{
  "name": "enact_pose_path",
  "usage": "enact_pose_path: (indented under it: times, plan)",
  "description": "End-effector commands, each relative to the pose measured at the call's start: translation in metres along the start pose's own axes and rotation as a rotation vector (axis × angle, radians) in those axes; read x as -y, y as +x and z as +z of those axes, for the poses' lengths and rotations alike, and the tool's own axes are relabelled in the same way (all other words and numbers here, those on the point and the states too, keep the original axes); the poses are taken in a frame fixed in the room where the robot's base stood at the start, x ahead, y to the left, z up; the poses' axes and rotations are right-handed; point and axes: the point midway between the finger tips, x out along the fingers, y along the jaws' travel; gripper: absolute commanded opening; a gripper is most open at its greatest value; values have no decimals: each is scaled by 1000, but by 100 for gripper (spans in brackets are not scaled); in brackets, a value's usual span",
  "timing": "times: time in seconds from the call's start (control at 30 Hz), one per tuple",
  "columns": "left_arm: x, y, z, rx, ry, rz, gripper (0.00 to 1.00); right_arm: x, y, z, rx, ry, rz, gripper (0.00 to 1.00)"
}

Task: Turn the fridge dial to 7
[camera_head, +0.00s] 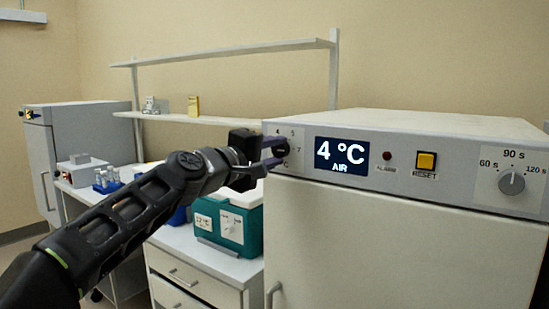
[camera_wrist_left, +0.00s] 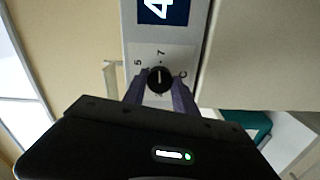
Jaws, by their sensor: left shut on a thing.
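The fridge dial (camera_head: 282,147) is a small round black knob on the grey control panel, left of the display. It also shows in the left wrist view (camera_wrist_left: 159,79), with the marks 5, 7 and C around it. A pale line on its face runs roughly toward the 7; I cannot tell its exact angle. My left gripper (camera_head: 275,152) is shut on the dial, one finger on each side, as the left wrist view (camera_wrist_left: 160,88) also shows. The display (camera_head: 341,154) reads 4 °C AIR. My right gripper is not in view.
Right of the display are a small red lamp (camera_head: 387,155), a yellow RESET button (camera_head: 426,161) and a timer knob (camera_head: 511,183). A teal box (camera_head: 243,230) stands on the bench below my left wrist. A white shelf (camera_head: 225,52) hangs on the wall behind.

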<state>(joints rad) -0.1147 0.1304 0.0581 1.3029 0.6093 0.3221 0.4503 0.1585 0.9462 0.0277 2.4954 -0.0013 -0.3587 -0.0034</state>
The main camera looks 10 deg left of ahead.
Motion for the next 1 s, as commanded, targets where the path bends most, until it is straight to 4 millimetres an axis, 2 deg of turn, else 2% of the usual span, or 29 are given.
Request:
enact_pose_path:
  times: [0.3,0.7,0.73,1.0]
  plan:
    - [2,0,1,3,96,-3,0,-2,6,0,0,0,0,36]
    - [2,0,1,3,102,-4,0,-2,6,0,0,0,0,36]
    - [2,0,1,3,102,-4,36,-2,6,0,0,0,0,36]
    - [1,0,0,2,101,-2,55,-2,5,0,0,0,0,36]
